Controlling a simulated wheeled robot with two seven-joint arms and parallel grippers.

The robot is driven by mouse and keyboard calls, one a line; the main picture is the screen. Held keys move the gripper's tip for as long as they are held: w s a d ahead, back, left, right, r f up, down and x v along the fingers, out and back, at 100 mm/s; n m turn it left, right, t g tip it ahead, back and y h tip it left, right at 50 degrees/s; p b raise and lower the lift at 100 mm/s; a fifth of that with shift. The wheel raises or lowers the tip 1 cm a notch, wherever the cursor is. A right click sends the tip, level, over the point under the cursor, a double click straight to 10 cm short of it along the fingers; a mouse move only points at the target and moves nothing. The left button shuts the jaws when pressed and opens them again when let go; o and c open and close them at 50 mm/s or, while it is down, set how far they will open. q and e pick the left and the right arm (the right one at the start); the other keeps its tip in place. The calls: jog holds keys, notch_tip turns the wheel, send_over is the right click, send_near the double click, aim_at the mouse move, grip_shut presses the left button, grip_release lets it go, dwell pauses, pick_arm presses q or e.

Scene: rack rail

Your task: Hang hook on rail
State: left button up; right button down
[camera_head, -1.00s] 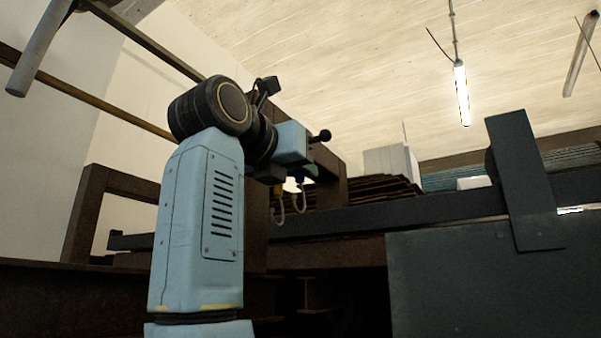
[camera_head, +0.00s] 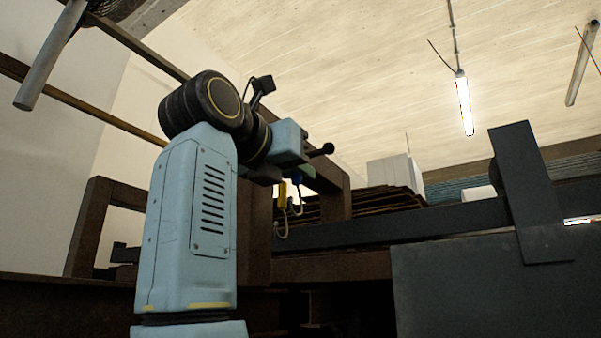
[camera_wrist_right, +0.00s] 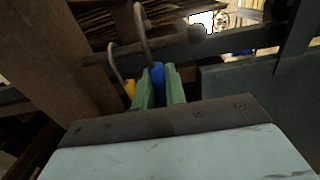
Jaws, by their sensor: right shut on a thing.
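My right gripper (camera_head: 300,177) is at the rail in the head view. The right wrist view shows its green fingers (camera_wrist_right: 160,85) shut on the blue handle of a hook (camera_wrist_right: 157,73). The hook's grey curved end reaches out past the fingertips and crosses the rail in the picture; I cannot tell whether it is around the rail or beside it. The rail (camera_wrist_right: 170,42) is a dark rod with a ball end, which also shows in the head view (camera_head: 322,150). A yellow-handled hook (camera_wrist_right: 130,89) is just left of the blue one. My left gripper is not in view.
A brown post (camera_wrist_right: 50,55) stands close to the left of the fingers. A large grey panel (camera_head: 480,285) and a dark upright plate (camera_head: 527,180) are on the right. Stacked brown sheets (camera_head: 385,203) lie behind the rail.

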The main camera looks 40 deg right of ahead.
jog(key=shift+v, duration=2.95)
jog(key=s+d+f+b, duration=0.2)
jog(key=s+b, duration=0.5)
jog(key=s, duration=0.6)
jog(key=shift+f, duration=0.45)
jog(key=shift+d, duration=0.15)
